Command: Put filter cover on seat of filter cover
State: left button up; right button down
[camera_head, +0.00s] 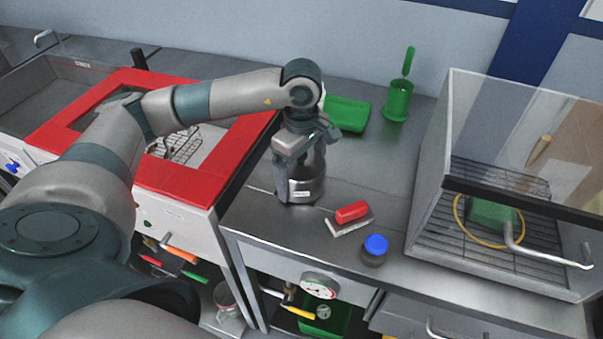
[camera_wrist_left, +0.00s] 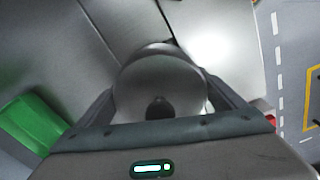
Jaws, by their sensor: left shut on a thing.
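My left gripper (camera_head: 303,150) points down over a grey metal cylindrical housing (camera_head: 305,185) with a small white label, upright on the steel worktop. In the left wrist view its two fingers (camera_wrist_left: 162,90) close on both sides of a round, smooth grey part with a dark knob, which I take for the filter cover (camera_wrist_left: 160,65). The gripper hides most of this part in the head view. I cannot tell whether it touches the seat on the housing or is level with it. My right gripper is not in view.
On the worktop are a red block on a grey-white piece (camera_head: 351,212), a blue-capped jar (camera_head: 375,249), a green tray (camera_head: 347,115) and a green cup (camera_head: 398,101). A clear-lidded cabinet (camera_head: 428,218) stands right. A red-framed basin (camera_head: 178,185) lies left.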

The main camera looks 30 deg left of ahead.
pick_arm(q)
jog(key=shift+s+a+f+b, duration=0.15)
jog(key=shift+a+f+b, duration=0.1)
jog(key=shift+b, duration=0.25)
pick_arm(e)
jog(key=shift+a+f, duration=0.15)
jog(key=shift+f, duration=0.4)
